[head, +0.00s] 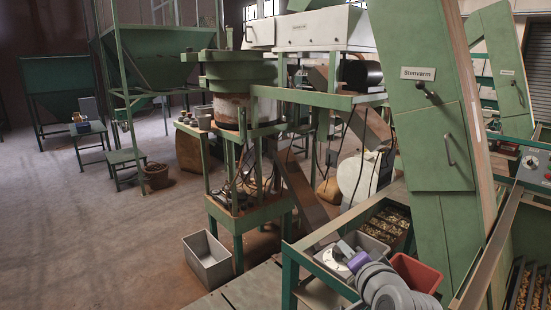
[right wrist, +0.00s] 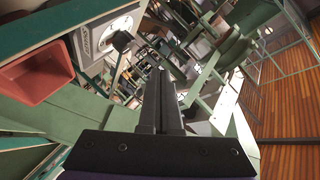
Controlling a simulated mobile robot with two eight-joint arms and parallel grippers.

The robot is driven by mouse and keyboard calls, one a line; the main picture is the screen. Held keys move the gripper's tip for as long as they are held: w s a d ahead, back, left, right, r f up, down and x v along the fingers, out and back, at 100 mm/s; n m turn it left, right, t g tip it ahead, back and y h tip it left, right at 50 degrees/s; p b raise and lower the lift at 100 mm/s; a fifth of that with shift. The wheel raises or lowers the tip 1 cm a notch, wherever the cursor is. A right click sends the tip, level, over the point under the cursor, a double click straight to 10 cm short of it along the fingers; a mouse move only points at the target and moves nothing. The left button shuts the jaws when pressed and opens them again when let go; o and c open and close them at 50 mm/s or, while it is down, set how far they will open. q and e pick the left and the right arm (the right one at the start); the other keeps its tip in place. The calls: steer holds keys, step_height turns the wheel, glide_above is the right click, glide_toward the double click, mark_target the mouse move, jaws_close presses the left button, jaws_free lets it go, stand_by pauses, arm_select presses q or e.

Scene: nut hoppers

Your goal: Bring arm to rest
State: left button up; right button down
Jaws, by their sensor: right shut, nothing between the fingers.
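My right arm reaches in at the bottom right of the head view. Its gripper (head: 345,248) is beyond a purple band and partly hidden by my own wrist. In the right wrist view the two dark fingers of the right gripper (right wrist: 161,75) lie together, shut with nothing between them. The fingers point out into open space over the work area. My left arm and gripper are not in view.
A red bin (head: 419,273) is close right of my right wrist, also in the wrist view (right wrist: 35,75). A pale box with a dial (right wrist: 110,40) is near it. A grey bin (head: 207,259) stands on the floor. The left floor is largely clear.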

steer(key=s+d+f+n+g, duration=0.1)
steer(key=s+f+n+g, duration=0.3)
steer(key=s+f, duration=0.6)
steer(key=s+d+f+n+g+h, duration=0.1)
steer(key=s+f+n+g, duration=0.3)
steer(key=s+f, duration=0.6)
step_height(320, 180, down, 7)
steer(key=shift+s+d+r+n+h, duration=0.1)
steer(key=shift+s+d+n+h, duration=0.2)
steer(key=shift+d+n, duration=0.3)
steer(key=shift+w+a, duration=0.1)
steer(key=shift+a, duration=0.05)
